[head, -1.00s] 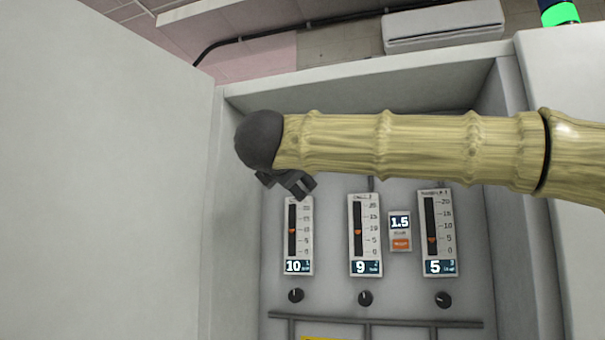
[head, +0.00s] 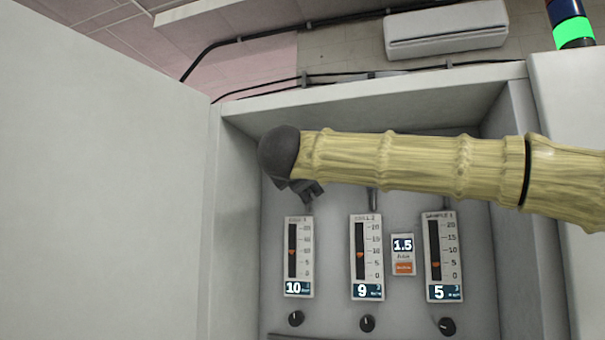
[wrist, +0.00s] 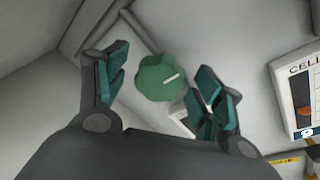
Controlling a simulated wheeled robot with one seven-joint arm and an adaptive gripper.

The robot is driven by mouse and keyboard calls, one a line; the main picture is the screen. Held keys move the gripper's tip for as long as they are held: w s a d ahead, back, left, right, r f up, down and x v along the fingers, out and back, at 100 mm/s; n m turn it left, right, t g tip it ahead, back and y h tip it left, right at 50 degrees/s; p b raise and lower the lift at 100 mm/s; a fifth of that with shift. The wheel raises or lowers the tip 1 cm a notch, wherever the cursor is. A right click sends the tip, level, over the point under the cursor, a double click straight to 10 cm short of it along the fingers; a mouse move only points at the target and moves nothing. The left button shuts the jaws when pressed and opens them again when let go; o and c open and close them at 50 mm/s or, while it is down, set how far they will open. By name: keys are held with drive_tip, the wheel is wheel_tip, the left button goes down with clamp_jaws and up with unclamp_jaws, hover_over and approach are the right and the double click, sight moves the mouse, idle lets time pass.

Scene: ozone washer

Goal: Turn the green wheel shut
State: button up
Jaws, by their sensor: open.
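In the head view my gripper (head: 309,190) is at the upper left of the cabinet recess, above the left gauge. The wheel does not show there; I cannot see it past my arm.
The left gauge (head: 299,257), middle gauge (head: 366,257) and right gauge (head: 442,257) read 10, 9 and 5. Black knobs (head: 367,324) sit below them. A small display (head: 402,254) reads 1.5. A large pale door or panel (head: 100,200) stands at left.

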drive_tip(key=shift+w+d, duration=0.15)
drive_tip(key=shift+w, duration=0.4)
drive_tip(key=c, duration=1)
